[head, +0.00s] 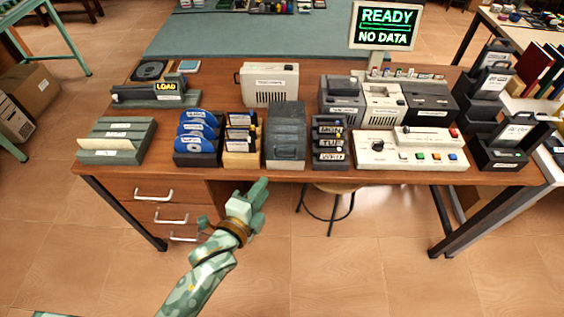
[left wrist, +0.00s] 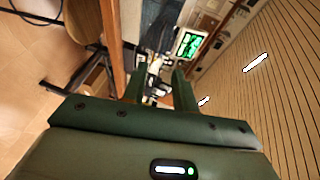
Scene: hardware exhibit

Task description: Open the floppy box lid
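The floppy box (head: 286,130) stands on the desk between a wooden card holder and a dark stack of labelled units. Its grey, smoky lid looks shut, with a handle-like outline on the front. My left gripper (head: 257,196) is in front of the desk's front edge, below and a little left of the box, and touches nothing that I can see. In the left wrist view the two fingers of the left gripper (left wrist: 157,78) stand apart with nothing between them. My right gripper is not in view.
Left of the box are the wooden card holder (head: 241,142) and a rack of blue discs (head: 198,140). On the right is the dark stack (head: 329,140). A beige case (head: 269,84) stands behind. A stool (head: 333,190) is under the desk (head: 380,180).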

